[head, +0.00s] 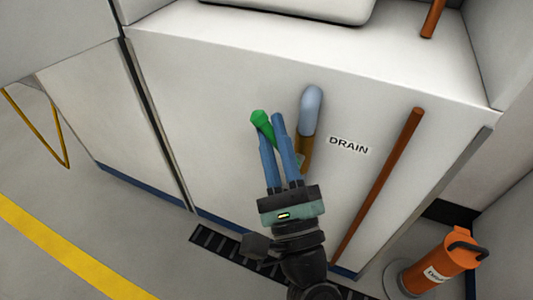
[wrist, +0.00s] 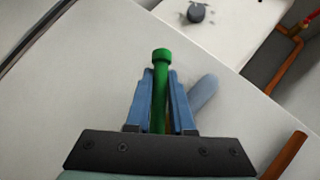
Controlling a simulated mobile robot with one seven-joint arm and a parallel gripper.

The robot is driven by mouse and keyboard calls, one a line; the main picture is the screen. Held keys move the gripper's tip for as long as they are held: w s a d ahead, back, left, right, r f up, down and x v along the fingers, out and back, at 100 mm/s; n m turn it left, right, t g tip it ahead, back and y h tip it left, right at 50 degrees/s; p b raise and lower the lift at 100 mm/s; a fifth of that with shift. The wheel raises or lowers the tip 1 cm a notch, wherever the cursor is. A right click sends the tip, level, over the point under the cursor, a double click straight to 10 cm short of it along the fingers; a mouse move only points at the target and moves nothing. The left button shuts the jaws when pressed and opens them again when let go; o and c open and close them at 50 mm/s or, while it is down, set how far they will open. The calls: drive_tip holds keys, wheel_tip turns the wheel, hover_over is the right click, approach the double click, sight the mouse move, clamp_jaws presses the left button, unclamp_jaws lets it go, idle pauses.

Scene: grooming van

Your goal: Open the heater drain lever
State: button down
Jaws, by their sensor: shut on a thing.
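The green drain lever (head: 259,120) shows on the white cabinet front, left of the word DRAIN. My gripper (head: 268,128) is at the lever with its two blue fingers on either side of it. In the wrist view the green lever (wrist: 160,82) stands between the fingers (wrist: 160,85), its round end just past their tips. The fingers are shut on it. A grey-blue rounded pipe end (head: 311,102) with a brass-coloured part below it sits right beside the fingers. The lever's lower part and pivot are hidden by my gripper.
A copper pipe (head: 378,185) runs down the cabinet front at right. An orange canister (head: 440,262) stands on the floor at lower right. A dark floor grate (head: 225,243) lies below the cabinet. The cabinet front left of the lever is clear.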

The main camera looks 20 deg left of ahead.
drive_tip(key=shift+d+r+m+t+h+b, duration=0.1)
drive_tip(key=shift+d+m+t+h+b, duration=0.2)
drive_tip(key=shift+m+t+b, duration=0.45)
drive_tip(key=shift+d+r+m+t+h+b, duration=0.1)
drive_tip(key=shift+d+m+t+h+b, duration=0.2)
drive_tip(key=shift+m+t+b, duration=0.45)
drive_tip(key=shift+m, duration=0.3)
drive_tip(key=shift+r, duration=0.1)
drive_tip(key=c, duration=0.8)
unclamp_jaws()
drive_tip(key=shift+r+p, duration=0.2)
drive_tip(key=shift+p, duration=0.2)
